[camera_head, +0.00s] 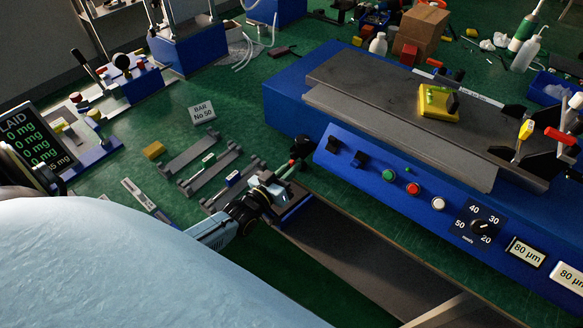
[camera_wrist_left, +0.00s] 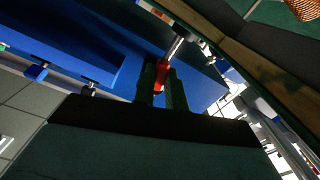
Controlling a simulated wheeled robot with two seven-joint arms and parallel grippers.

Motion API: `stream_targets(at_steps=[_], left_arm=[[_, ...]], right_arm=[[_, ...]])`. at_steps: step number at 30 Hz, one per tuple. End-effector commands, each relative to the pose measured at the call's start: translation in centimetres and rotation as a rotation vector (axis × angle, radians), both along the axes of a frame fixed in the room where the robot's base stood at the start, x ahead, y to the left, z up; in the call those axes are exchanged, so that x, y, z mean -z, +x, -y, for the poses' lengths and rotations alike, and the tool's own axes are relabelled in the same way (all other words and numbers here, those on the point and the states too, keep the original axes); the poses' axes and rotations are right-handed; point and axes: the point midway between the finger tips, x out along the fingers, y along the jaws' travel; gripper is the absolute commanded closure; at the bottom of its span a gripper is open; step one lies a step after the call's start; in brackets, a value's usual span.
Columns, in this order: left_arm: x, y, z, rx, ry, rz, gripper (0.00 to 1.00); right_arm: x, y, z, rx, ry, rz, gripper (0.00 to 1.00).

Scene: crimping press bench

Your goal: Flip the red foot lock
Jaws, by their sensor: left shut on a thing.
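My left gripper (camera_head: 288,168) reaches to the front left corner of the blue machine in the head view. In the left wrist view its two dark fingers (camera_wrist_left: 163,88) are shut on a small red piece, the red foot lock (camera_wrist_left: 162,74), beside a silver metal rod (camera_wrist_left: 177,44). The fingers cover its sides. In the head view the arm and fingers hide most of the lock, so its tilt is unclear. My right gripper is in neither view.
The blue machine (camera_head: 284,90) with its grey bed fills the right. A dark round knob (camera_head: 303,146) stands close by the gripper. Grey bars (camera_head: 192,153) and a "BAR No 50" sign (camera_head: 202,115) lie left on the green bench.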

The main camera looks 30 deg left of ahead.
Motion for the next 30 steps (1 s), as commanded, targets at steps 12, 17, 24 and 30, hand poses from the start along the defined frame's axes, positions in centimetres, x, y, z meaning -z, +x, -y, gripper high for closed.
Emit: stream_targets(at_steps=[12,17,24,30], left_arm=[[0.13,0.03,-0.63,-0.001,0.251,0.019,1.0],[0.14,0.04,-0.71,0.0,0.293,0.022,1.0],[0.14,0.04,-0.76,0.0,0.315,0.024,1.0],[0.14,0.04,-0.76,0.0,0.315,0.025,1.0]], right_arm=[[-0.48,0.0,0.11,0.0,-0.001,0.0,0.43],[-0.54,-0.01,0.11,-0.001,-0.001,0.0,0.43],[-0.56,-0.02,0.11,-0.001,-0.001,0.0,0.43],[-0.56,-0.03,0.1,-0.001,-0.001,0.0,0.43]])
